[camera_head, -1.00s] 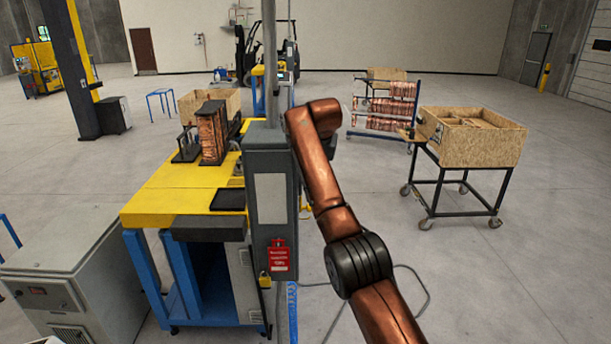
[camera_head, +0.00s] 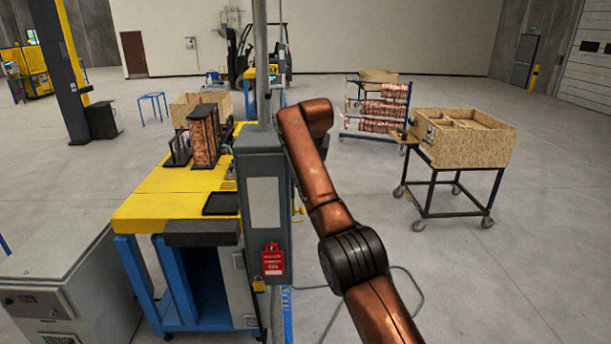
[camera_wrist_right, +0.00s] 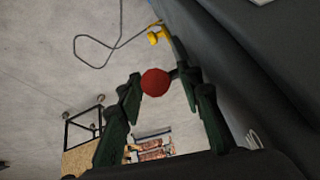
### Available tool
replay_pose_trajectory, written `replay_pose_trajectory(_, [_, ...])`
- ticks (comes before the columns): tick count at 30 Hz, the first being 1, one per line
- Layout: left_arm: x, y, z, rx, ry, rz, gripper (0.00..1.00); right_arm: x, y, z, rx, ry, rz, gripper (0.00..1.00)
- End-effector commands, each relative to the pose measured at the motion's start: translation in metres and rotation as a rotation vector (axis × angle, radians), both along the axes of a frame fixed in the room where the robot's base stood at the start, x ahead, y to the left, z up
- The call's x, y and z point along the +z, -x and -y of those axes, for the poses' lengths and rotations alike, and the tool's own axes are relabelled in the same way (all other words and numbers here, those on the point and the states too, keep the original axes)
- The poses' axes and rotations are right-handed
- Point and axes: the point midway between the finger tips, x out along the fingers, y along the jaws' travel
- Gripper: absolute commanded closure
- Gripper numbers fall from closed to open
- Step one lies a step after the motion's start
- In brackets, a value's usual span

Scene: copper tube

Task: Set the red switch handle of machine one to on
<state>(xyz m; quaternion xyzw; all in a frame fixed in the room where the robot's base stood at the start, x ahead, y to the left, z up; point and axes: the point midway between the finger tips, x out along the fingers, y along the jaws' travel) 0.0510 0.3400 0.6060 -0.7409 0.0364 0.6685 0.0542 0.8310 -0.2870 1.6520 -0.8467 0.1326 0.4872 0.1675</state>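The red switch handle shows as a round red knob (camera_wrist_right: 155,82) in the right wrist view, on a dark stem beside a grey housing (camera_wrist_right: 240,60). My right gripper (camera_wrist_right: 162,76) is open, with its dark fingers on either side of the knob as seen; I cannot tell whether they touch it. In the head view my copper-coloured right arm reaches to the right side of the grey machine cabinet (camera_head: 265,200). The knob and my right gripper are hidden there. My left gripper is in neither current view.
A yellow-topped workbench (camera_head: 150,210) stands left of the cabinet, with a grey box unit (camera_head: 60,270) at the front left. A red tag (camera_head: 272,262) hangs on the cabinet. A wooden crate on a cart (camera_head: 465,145) stands at the right; open floor lies around it.

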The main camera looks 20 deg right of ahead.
Motion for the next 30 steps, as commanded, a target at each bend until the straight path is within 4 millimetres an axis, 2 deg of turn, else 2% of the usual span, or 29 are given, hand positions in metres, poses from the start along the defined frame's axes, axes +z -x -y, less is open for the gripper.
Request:
replay_pose_trajectory(11, [0.000, 0.002, -0.001, 0.001, -0.001, -0.001, 0.60, 0.004, 0.003, -0.001, 0.002, -0.001, -0.001, 0.64])
replay_pose_trajectory(14, [0.000, 0.001, -0.001, 0.000, 0.000, -0.001, 0.60, 0.015, 0.008, -0.002, 0.001, -0.001, -0.001, 0.64])
replay_pose_trajectory(24, [0.000, 0.000, 0.000, 0.000, 0.000, 0.000, 0.60, 0.076, 0.042, -0.006, 0.001, 0.000, 0.000, 0.64])
replay_pose_trajectory(30, [0.000, 0.000, 0.000, 0.000, 0.000, 0.001, 0.60, 0.097, 0.055, -0.007, 0.000, -0.001, -0.002, 0.64])
